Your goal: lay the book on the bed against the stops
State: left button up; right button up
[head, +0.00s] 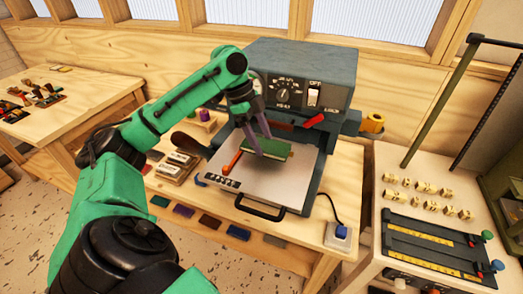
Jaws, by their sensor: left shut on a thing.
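A green book (276,149) with pale page edges is over the back part of the light grey bed (270,191) of the stamping press. My left gripper (259,153) reaches in from the left and is shut on the book. The book looks roughly flat. I cannot tell whether it touches the bed or hangs just above it. The gripper fingers hide part of the book's left side. I cannot make out the stops clearly. My right gripper is not in view.
The press head (290,80) with dial and switch rises behind the bed. A black handle (258,211) sticks out in front. Type trays (178,166) stand left of the bed. A side table (440,215) with brass pieces is at right. The bed's front is mostly clear.

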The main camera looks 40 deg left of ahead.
pick_arm(q)
jog(key=f, duration=0.3)
jog(key=shift+s+d+f, duration=0.15)
jog(key=shift+d+f, duration=0.05)
jog(key=o, duration=1.3)
jog(key=shift+o, duration=0.2)
jog(key=shift+r, duration=0.1)
jog(key=v, duration=1.2)
jog(key=shift+d, duration=0.1)
